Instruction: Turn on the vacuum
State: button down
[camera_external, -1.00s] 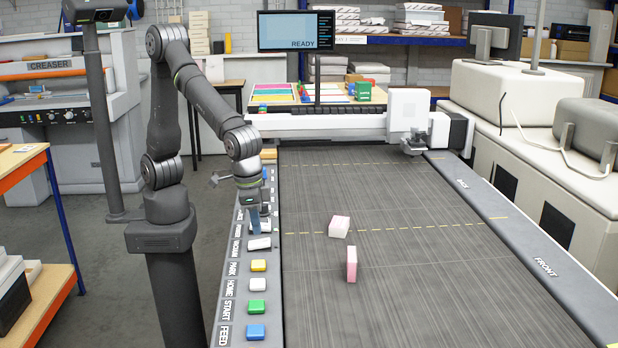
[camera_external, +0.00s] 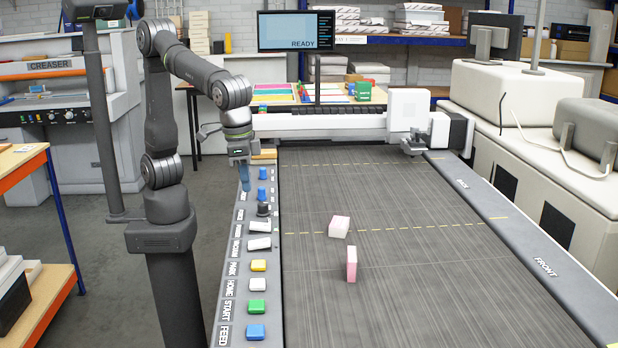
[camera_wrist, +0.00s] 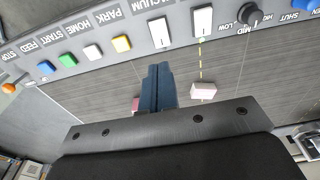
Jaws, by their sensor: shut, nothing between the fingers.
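The vacuum switch is a white rocker (camera_external: 258,243) beside the VACUUM label (camera_external: 236,244) on the control strip. It also shows near the top of the wrist view (camera_wrist: 160,32). I cannot tell which way it is tipped. A second white rocker (camera_external: 260,226) lies just beyond it, and in the wrist view (camera_wrist: 202,20) a small pale green spot shows by its lower end. My gripper (camera_external: 244,188) is shut and empty, above the far part of the strip, beyond both rockers and apart from them. Its blue fingers (camera_wrist: 158,68) also show in the wrist view.
A black knob (camera_external: 264,209) and blue buttons (camera_external: 262,192) lie beyond the rockers. The yellow PARK button (camera_external: 258,265) is on the near side. A pink-and-white block (camera_external: 339,226) and another (camera_external: 351,265) rest on the grey bed (camera_external: 430,270).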

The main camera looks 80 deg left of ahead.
aim_at(266, 241)
jog(key=shift+w+t, duration=0.4)
jog(key=shift+w, duration=0.25)
jog(key=f, duration=0.4)
jog(key=w+f, duration=0.1)
jog(key=f, duration=0.4)
jog(key=w+f, duration=0.1)
jog(key=f, duration=0.3)
jog(key=shift+w+f, duration=0.1)
jog(key=shift+f, duration=0.3)
